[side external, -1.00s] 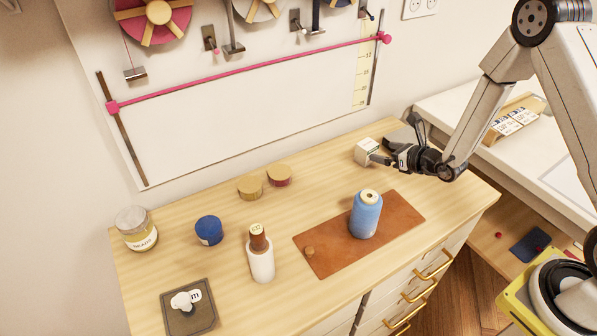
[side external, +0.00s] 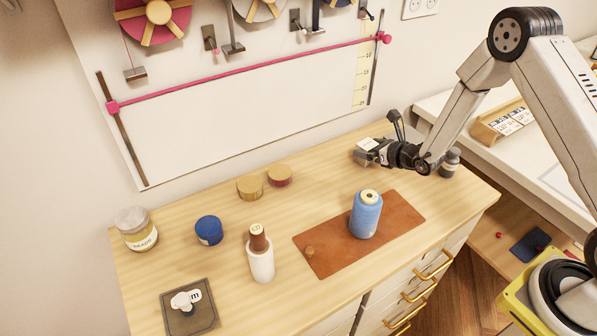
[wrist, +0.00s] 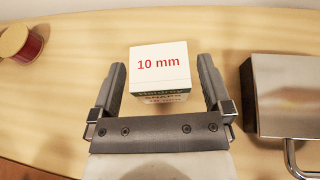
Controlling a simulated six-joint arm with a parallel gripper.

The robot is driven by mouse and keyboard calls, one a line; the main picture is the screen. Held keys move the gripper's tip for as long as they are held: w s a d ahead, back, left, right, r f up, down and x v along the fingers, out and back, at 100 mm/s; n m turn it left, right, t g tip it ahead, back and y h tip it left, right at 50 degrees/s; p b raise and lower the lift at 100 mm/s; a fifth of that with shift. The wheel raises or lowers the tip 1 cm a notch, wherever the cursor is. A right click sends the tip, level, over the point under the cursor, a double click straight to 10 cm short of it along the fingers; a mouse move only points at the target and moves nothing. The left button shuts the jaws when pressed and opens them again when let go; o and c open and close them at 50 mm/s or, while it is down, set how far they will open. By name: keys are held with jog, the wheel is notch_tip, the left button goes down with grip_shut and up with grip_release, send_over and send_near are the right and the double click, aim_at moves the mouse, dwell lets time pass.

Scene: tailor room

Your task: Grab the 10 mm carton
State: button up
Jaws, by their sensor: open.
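The 10 mm carton (wrist: 158,65) is a small white box with red "10 mm" lettering on top and a green band on its side. In the wrist view it stands on the wooden tabletop, between and slightly beyond the tips of my open gripper (wrist: 161,80). Clear gaps show on both sides of the carton. In the side external view my gripper (side external: 368,155) is low at the far right of the table, and its fingers partly hide the carton (side external: 368,144).
A grey metal object (wrist: 290,95) stands close to the right finger in the wrist view. A small dark jar (side external: 449,163) stands behind my wrist. A blue thread spool (side external: 366,215) stands on a brown mat (side external: 325,262).

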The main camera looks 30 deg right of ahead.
jog(key=shift+w+f, duration=0.25)
jog(key=shift+w, duration=0.25)
jog(key=c, duration=1.2)
jog(key=shift+r, duration=0.2)
jog(key=shift+r, duration=0.85)
jog(key=s+a+r, duration=0.1)
jog(key=s+r, duration=1)
jog(key=s, duration=0.3)
jog(key=shift+a, duration=0.3)
